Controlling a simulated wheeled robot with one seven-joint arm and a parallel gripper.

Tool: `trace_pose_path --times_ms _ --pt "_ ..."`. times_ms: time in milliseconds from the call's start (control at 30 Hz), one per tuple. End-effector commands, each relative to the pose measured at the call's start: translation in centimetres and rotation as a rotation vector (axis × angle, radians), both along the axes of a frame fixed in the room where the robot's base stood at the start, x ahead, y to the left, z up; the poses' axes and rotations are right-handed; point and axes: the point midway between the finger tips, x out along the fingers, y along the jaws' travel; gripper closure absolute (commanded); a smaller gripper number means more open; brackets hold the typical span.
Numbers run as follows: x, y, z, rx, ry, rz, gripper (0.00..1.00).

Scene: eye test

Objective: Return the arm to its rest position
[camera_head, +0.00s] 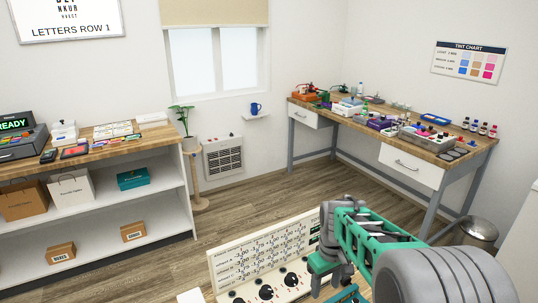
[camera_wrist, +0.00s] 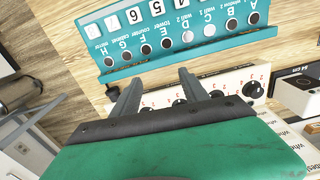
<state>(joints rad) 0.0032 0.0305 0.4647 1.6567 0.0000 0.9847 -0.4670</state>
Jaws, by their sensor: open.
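My arm, with green and grey links, reaches in from the lower right of the head view. My gripper (camera_head: 330,281) points down at the right end of a cream panel (camera_head: 222,262) with printed rows and black knobs. In the wrist view my gripper (camera_wrist: 160,76) has its two dark fingers apart, with nothing held between them. Beyond the fingers is a teal panel (camera_wrist: 160,56) with lettered labels and a row of round black knobs or holes. Whether the fingers touch a panel cannot be told.
A wooden workbench (camera_head: 470,153) with bottles and trays stands at the back right. A shelf counter (camera_head: 100,152) is at the left. A metal bin (camera_head: 482,232) stands right of my arm. The floor (camera_head: 260,205) between is clear.

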Motion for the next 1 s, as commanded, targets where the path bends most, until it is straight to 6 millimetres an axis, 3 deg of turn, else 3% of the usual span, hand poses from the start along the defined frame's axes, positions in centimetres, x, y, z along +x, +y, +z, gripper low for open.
trace_pose_path --times_ms 167,400,533,667,833,1000 --pt "-0.5 0.0 -0.8 0.001 0.006 -0.141 0.48" --pt "-6.2 0.0 -4.0 -0.014 0.104 -0.310 0.48" --pt "-9.6 0.0 -3.6 -0.021 0.116 -0.392 0.48" --pt "-13.0 0.0 -2.0 -0.017 0.086 -0.448 0.48" --pt "-16.8 0.1 1.8 0.011 -0.043 -0.452 0.48" --pt "-16.0 0.3 7.5 0.059 -0.246 -0.443 0.48"
